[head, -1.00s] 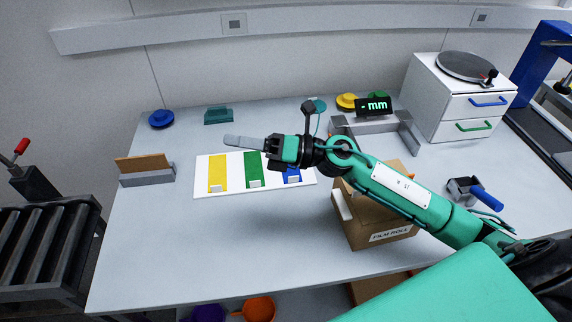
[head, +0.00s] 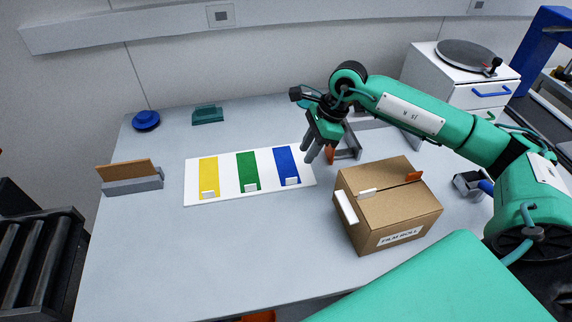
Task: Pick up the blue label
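The blue label (head: 287,163) is an upright blue strip at the right end of a white board (head: 225,193) on the table. A small white tab sits at its lower end. Yellow (head: 208,171) and green (head: 247,168) strips lie to its left, each with a similar tab. My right gripper (head: 319,157) hangs fingers down just right of the blue label, above the table and apart from the label. Its grey fingertips show a gap with nothing between them. The blue label is in full view. My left gripper is not in view.
A cardboard box marked FILM ROLL (head: 385,207) stands right of the board. A grey holder with a brown panel (head: 130,178) is at the left. A blue round object (head: 146,121) and a teal holder (head: 208,115) stand at the back. The front left table is clear.

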